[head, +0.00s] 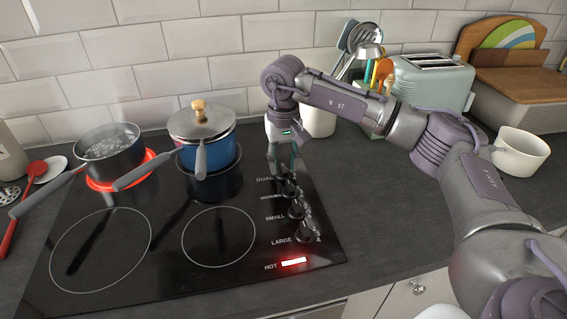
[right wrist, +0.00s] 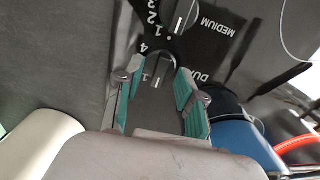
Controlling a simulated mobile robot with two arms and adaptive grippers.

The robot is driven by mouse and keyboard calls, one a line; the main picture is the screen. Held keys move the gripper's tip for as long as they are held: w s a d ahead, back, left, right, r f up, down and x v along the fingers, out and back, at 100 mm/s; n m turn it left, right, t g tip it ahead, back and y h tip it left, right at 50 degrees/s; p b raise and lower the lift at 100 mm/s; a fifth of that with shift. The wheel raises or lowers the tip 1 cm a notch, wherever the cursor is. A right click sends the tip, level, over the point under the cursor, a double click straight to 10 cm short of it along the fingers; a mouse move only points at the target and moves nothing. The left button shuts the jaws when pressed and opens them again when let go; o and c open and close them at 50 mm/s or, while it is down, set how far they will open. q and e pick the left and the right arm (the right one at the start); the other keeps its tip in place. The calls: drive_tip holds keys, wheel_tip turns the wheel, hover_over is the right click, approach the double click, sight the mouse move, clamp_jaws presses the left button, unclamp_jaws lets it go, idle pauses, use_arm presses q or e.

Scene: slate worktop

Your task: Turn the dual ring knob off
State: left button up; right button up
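The dual ring knob (right wrist: 160,69) is a round dark knob with a pale pointer line, beside the partly hidden "DUAL" label. In the right wrist view it lies between the two fingers of my right gripper (right wrist: 155,85). The fingers are open, with a visible gap on each side of the knob. In the head view my right gripper (head: 284,160) points down at the far end of the knob row and largely hides this knob. I cannot tell its exact setting. My left gripper is not in view.
The medium knob (right wrist: 181,15) is close by; the small knob (head: 296,210) and large knob (head: 306,233) are nearer the front. A blue lidded pot (head: 207,150) stands left of my gripper. A steaming saucepan (head: 108,150) sits on a glowing red burner. The hot light (head: 293,261) is lit.

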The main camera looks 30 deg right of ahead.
sight(284, 167)
wheel_tip(284, 167, up, 11)
drive_tip(key=shift+r, duration=0.2)
idle(0.5)
